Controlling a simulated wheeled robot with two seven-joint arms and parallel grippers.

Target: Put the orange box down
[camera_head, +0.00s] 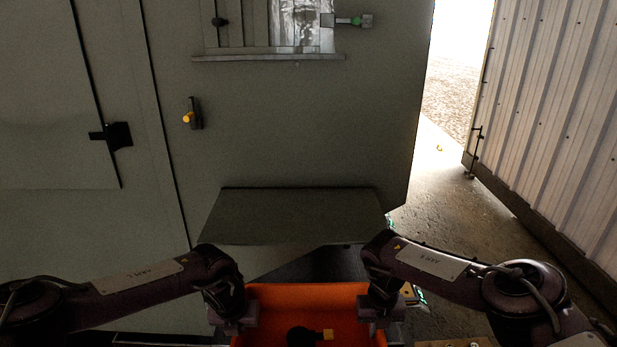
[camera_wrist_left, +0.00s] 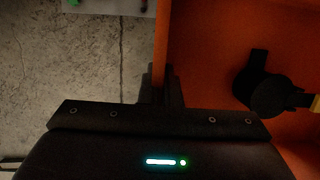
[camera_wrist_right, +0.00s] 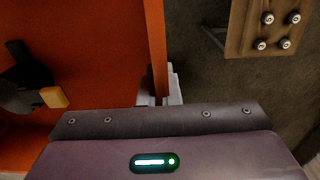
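The orange box (camera_head: 350,296) is at the bottom middle of the head view, between my two grippers. A black part with a yellow end (camera_head: 310,336) lies inside it. My left gripper (camera_wrist_left: 160,92) is shut on the box's wall, with the orange wall (camera_wrist_left: 162,40) running between its fingers. My right gripper (camera_wrist_right: 160,90) is shut on the opposite wall (camera_wrist_right: 155,40). The box's underside is hidden, so I cannot tell if anything supports it.
A grey-green shelf (camera_head: 295,215) sticks out from the large cabinet (camera_head: 290,120) just beyond the box. A wooden block with several round metal studs (camera_wrist_right: 265,28) lies right of the box. Open concrete floor (camera_head: 450,215) extends right, toward a corrugated wall (camera_head: 560,130).

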